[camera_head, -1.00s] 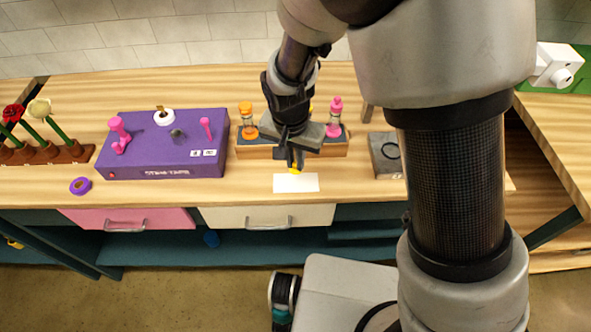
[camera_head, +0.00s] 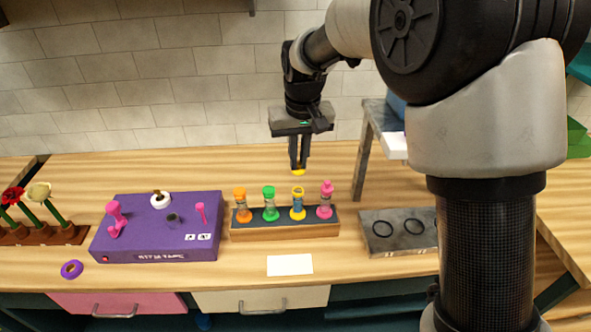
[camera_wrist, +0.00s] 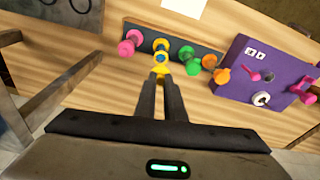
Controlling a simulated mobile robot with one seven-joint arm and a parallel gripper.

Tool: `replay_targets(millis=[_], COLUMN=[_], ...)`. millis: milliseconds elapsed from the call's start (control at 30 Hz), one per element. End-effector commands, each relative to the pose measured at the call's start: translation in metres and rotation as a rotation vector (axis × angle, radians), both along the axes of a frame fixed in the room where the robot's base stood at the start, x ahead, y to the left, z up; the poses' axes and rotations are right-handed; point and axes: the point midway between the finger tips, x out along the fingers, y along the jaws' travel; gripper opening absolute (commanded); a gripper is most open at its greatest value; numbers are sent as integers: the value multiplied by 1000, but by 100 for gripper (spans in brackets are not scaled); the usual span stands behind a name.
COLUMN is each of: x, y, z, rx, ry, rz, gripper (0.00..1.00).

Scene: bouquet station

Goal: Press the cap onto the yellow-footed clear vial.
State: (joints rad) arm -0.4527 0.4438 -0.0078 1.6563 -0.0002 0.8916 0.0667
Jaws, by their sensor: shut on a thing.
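The yellow-footed clear vial (camera_head: 298,207) stands upright in the dark-topped wooden rack, between the green and pink vials. Its top shows a yellow ring with blue inside, also visible in the wrist view (camera_wrist: 161,46). My gripper (camera_head: 298,166) is shut on a small yellow cap (camera_head: 298,172) held at its fingertips. The cap is above the vial and apart from it. In the wrist view the cap (camera_wrist: 160,70) sits at the finger ends, close to the vial's top in the picture; the fingers hide part of the view.
The rack (camera_head: 285,231) also holds an orange vial (camera_head: 242,207), a green vial (camera_head: 270,205) and a pink vial (camera_head: 325,203), each with a coloured top. A purple box (camera_head: 155,228) stands left, a grey ringed tray (camera_head: 398,246) right. A white card (camera_head: 290,265) lies in front.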

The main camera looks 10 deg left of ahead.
Motion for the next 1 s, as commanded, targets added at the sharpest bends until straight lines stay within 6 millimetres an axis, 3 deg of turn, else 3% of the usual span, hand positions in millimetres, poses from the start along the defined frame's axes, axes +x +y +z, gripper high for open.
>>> replay_targets(millis=[600,1000], x=[0,0], y=[0,0], z=[-55,-62], rx=[-1,0], ry=[0,-1], rz=[-3,-3], gripper=[0,0])
